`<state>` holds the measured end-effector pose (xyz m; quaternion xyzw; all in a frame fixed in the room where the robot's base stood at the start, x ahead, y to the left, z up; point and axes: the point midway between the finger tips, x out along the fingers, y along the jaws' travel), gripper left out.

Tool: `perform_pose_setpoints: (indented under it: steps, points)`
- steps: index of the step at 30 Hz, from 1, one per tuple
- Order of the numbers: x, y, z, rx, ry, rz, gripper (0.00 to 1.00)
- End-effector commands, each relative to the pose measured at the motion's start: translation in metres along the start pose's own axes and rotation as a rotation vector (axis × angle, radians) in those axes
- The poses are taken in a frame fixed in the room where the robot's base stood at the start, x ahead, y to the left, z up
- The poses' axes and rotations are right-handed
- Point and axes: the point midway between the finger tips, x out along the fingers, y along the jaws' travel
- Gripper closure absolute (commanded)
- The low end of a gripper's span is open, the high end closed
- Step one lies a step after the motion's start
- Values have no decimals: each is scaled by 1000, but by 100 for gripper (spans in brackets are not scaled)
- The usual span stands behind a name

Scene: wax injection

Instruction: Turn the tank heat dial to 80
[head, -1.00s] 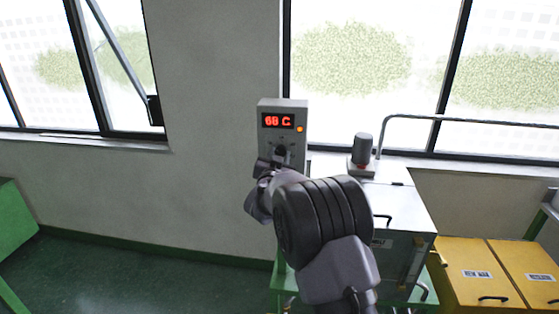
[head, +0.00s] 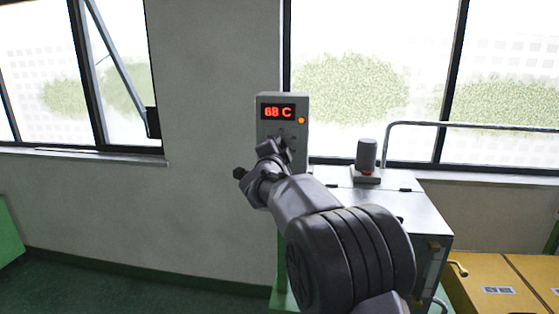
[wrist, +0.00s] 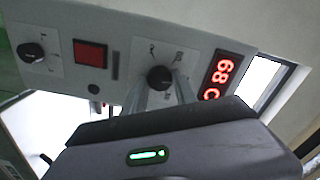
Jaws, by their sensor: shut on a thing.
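The grey control box (head: 265,132) stands against the wall between the windows. Its red display (head: 278,112) reads about 68 C, with an orange lamp beside it. The display also shows 68 C, rotated, in the wrist view (wrist: 218,76). The black round heat dial (wrist: 159,77) is on the box's face beside the display. My gripper (wrist: 163,90) is shut on the dial, with its fingers on either side of it. In the head view my gripper (head: 274,150) is in front of the box's lower face and hides most of the dial.
The wrist view shows another black knob (wrist: 32,51) and a red square (wrist: 90,54) left of the dial. A metal tank (head: 400,205) stands right of the box, with a grey cylinder (head: 367,155) on top.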

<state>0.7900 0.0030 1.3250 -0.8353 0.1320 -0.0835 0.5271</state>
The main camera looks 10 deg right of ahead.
Motion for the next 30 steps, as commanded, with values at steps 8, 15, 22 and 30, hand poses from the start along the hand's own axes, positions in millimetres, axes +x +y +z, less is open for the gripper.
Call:
perform_pose_setpoints:
  steps: [8, 15, 22, 30]
  points:
    - [0, 3, 1, 262, 0, -1, 100]
    - [0, 2, 1, 489, 1, -1, 100]
    - [0, 2, 1, 703, 1, -1, 100]
    - [0, 2, 1, 915, 0, 1, 100]
